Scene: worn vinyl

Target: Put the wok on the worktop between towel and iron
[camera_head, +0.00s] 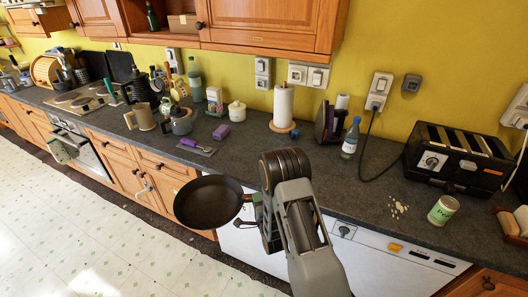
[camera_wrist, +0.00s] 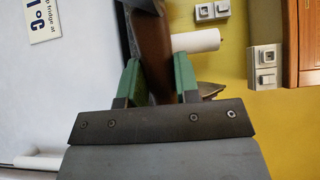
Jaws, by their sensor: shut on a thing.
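The wok (camera_head: 208,202), a dark round pan, hangs in the air in front of the worktop (camera_head: 245,160) edge, over the lower cabinets. My gripper (camera_head: 256,200) is shut on its handle. In the wrist view, the green fingers (camera_wrist: 154,75) stand on both sides of the brown handle (camera_wrist: 154,50). The white paper towel roll (camera_head: 283,103) stands upright on a round wooden base at the back of the worktop. The dark iron (camera_head: 326,122) stands to its right. A narrow strip of worktop lies between them. My arm hides part of the worktop's front.
A water bottle (camera_head: 351,138) stands right of the iron, close to it. A black toaster (camera_head: 457,158), a green can (camera_head: 442,210) and a small pile of pale bits (camera_head: 398,207) are farther right. A purple sponge (camera_head: 221,131) and white jar (camera_head: 237,111) stand left of the roll.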

